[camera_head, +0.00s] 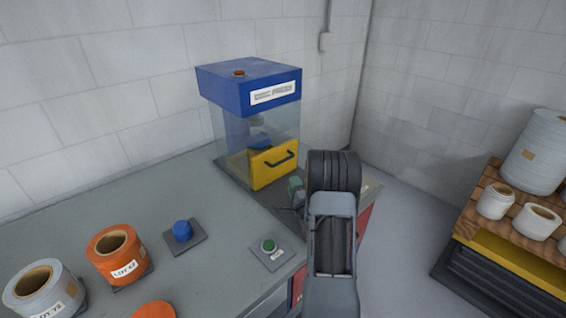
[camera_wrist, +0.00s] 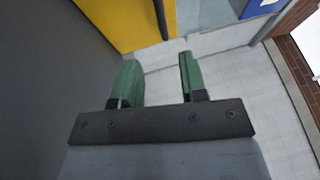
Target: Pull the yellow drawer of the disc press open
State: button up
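The disc press (camera_head: 235,95) stands at the back of the grey bench, with a blue top, clear walls and a label reading PRESS. Its yellow drawer (camera_head: 274,165) is at the front, flush with the press as far as I can see, and carries a dark bar handle (camera_head: 279,159). In the wrist view the yellow drawer (camera_wrist: 115,22) fills the top, with part of a dark bar (camera_wrist: 161,18) on it. My gripper (camera_head: 297,188) is in front of the drawer, to the right of and below the handle. In the wrist view its green fingers (camera_wrist: 159,80) are apart with nothing between them.
On the bench (camera_head: 195,265) are a green button (camera_head: 268,246) on a plate, a blue knob (camera_head: 182,231), an orange roll (camera_head: 117,254) and a grey roll (camera_head: 42,291). A wooden pallet (camera_head: 500,225) with white rolls stands at the right, apart from the bench.

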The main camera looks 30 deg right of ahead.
aim_at(283, 161)
jog(key=p+x, duration=0.2)
jog(key=x, duration=1.1)
jog(key=shift+w, duration=0.2)
jog(key=shift+c, duration=0.2)
grip_shut()
